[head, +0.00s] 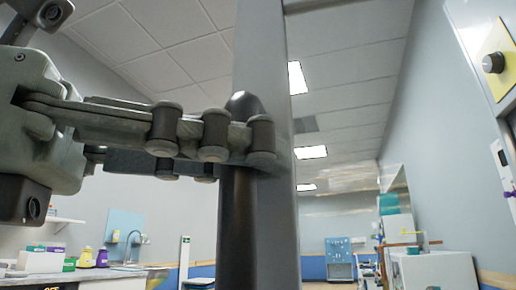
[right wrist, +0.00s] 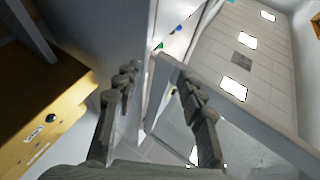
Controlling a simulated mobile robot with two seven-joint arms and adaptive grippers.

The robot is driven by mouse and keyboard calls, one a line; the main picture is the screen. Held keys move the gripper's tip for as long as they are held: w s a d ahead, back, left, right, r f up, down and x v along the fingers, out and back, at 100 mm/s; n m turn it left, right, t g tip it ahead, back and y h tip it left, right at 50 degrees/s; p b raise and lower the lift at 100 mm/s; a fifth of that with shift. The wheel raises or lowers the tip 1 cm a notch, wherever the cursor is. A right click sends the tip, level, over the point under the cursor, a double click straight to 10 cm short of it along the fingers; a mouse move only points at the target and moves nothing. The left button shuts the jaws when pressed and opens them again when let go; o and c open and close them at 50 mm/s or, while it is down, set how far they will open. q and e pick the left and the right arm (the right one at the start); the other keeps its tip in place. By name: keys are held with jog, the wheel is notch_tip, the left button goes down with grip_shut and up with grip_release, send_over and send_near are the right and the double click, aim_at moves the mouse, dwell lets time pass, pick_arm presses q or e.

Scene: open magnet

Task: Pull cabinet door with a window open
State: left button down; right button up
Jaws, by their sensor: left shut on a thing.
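The cabinet door (head: 266,60) shows in the head view as a tall grey panel, seen nearly edge-on; I cannot make out its window there. A dark round vertical handle (head: 238,235) runs along its left side. My left gripper (head: 240,140) comes in from the left and is shut on the handle near its rounded top. Its fingers hide part of the handle. My right gripper (right wrist: 158,85) is open in the right wrist view, with nothing visible between its fingers. A pale panel lies beyond it, but I cannot tell whether it is the door.
A yellow plate with a black knob (head: 495,62) is on the unit at the right in the head view. A yellow surface (right wrist: 45,145) fills the lower left of the right wrist view. A counter with a sink (head: 125,268) and bottles stands far left. White equipment (head: 435,272) stands far right.

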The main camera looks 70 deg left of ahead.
pick_arm(q)
jog(key=shift+s+a+r, duration=0.1)
jog(key=shift+s+r, duration=0.05)
jog(key=shift+r, duration=0.05)
jog(key=c, duration=1.9)
grip_release()
jog(key=o, duration=0.3)
jog(key=shift+s+a, duration=0.15)
jog(key=shift+s, duration=0.05)
jog(key=shift+o, duration=0.9)
jog(key=shift+w+f, duration=0.1)
jog(key=s+a, duration=0.1)
jog(key=s, duration=1.1)
jog(key=shift+a, duration=0.25)
